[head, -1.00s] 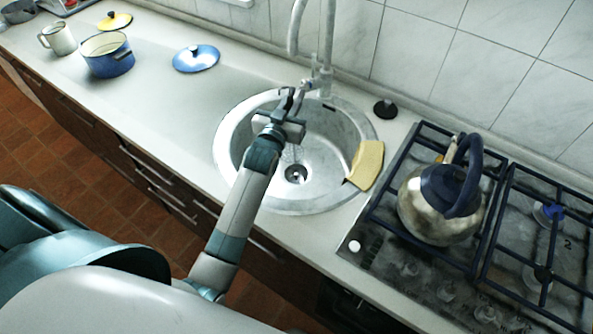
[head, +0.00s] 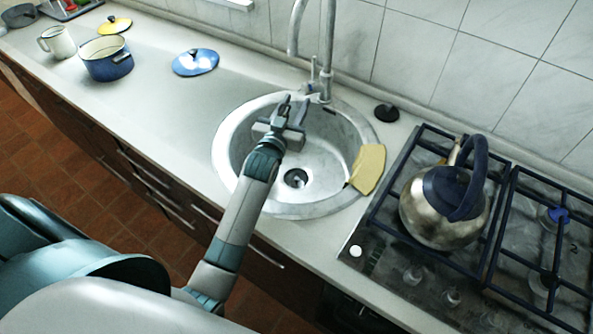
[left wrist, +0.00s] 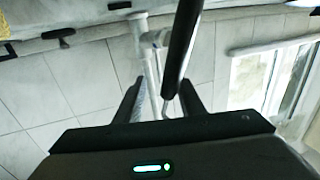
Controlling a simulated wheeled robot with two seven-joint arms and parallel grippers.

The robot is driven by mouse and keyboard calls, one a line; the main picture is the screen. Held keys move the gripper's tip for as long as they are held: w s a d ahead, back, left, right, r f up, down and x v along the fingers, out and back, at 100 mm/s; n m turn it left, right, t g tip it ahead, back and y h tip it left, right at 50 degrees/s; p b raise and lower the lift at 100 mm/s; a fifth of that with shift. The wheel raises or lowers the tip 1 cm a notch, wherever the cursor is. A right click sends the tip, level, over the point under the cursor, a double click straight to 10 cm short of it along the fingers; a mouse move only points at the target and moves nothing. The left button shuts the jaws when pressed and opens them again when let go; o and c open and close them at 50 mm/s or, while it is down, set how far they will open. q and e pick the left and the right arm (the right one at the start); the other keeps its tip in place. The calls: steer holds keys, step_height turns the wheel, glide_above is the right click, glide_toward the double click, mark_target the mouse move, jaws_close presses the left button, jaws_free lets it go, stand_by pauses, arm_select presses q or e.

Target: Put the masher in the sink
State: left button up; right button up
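My left gripper (head: 292,106) is over the left part of the round metal sink (head: 231,130), and its fingers stand apart. In the left wrist view, a long dark handle (left wrist: 182,45), seemingly the masher's, lies by the gap between the fingertips (left wrist: 165,90) of this gripper. It ends in a thin bent wire and runs out of the top of that view. Whether it touches a finger cannot be told. The masher's head is not clearly visible in the head view. My right gripper is not in view.
A yellow cloth or sponge (head: 368,168) lies on the sink's right rim. The faucet (head: 327,60) rises behind. A kettle (head: 440,215) stands on the stove (head: 395,215) at right. A blue pot (head: 106,62), a blue lid (head: 195,62) and a mug (head: 57,42) stand at left.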

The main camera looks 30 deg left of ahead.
arm_select(q)
steer(key=s+d+b, duration=0.2)
steer(key=s+b, duration=0.2)
steer(key=s, duration=1.3)
steer(key=shift+s, duration=0.15)
steer(key=shift+d, duration=0.1)
stand_by(0.5)
